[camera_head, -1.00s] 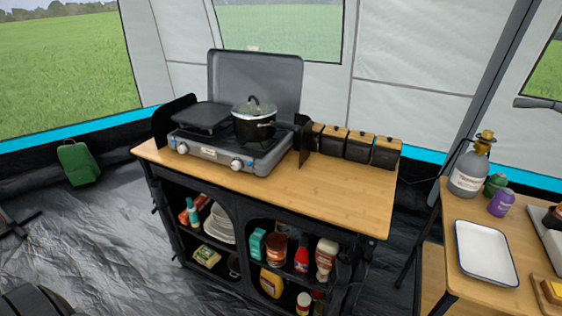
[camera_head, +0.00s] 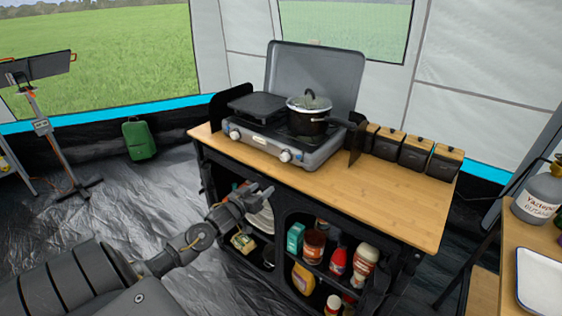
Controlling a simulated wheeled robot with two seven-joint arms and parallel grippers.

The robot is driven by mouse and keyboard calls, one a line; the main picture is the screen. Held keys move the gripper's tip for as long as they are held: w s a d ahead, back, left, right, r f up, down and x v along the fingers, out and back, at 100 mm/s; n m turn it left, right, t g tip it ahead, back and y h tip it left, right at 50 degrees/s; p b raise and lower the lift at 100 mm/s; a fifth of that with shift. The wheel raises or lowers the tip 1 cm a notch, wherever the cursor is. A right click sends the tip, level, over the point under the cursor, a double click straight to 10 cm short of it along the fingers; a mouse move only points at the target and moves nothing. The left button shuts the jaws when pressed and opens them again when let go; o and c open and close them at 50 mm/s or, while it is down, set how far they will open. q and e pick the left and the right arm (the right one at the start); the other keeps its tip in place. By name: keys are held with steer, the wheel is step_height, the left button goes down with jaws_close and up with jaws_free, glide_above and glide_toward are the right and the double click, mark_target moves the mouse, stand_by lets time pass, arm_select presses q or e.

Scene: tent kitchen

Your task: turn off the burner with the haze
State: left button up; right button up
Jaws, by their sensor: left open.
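A grey two-burner camping stove (camera_head: 301,152) with its lid raised stands on the wooden-topped cabinet (camera_head: 400,205). A black griddle (camera_head: 258,104) covers its left burner. A black pot (camera_head: 306,122) with a glass lid sits on its right burner. The left knob (camera_head: 235,134) and the right knob (camera_head: 285,156) are on the stove's front. I cannot make out haze over either burner. My left gripper (camera_head: 264,190) is open and empty, in front of the cabinet's shelves, below and left of the right knob. My right gripper is out of view.
Black windscreen panels flank the stove. Several dark canisters (camera_head: 416,153) stand right of it. Open shelves below hold plates, bottles and jars (camera_head: 314,246). A side table with a white tray (camera_head: 541,283) is at the right.

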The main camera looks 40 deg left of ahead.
arm_select(q)
steer(key=t, duration=0.1)
glide_toward(283, 158)
steer(key=s+f, duration=0.1)
steer(key=s, duration=0.1)
steer(key=shift+t+h, duration=0.3)
steer(key=shift+h, duration=0.1)
steer(key=w, duration=0.7)
steer(key=w+a, duration=0.1)
steer(key=w, duration=0.3)
steer(key=shift+r+p, duration=0.2)
steer(key=shift+p, duration=0.15)
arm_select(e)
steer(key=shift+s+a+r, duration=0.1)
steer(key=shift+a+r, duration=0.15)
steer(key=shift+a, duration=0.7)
arm_select(q)
steer(key=c, duration=1)
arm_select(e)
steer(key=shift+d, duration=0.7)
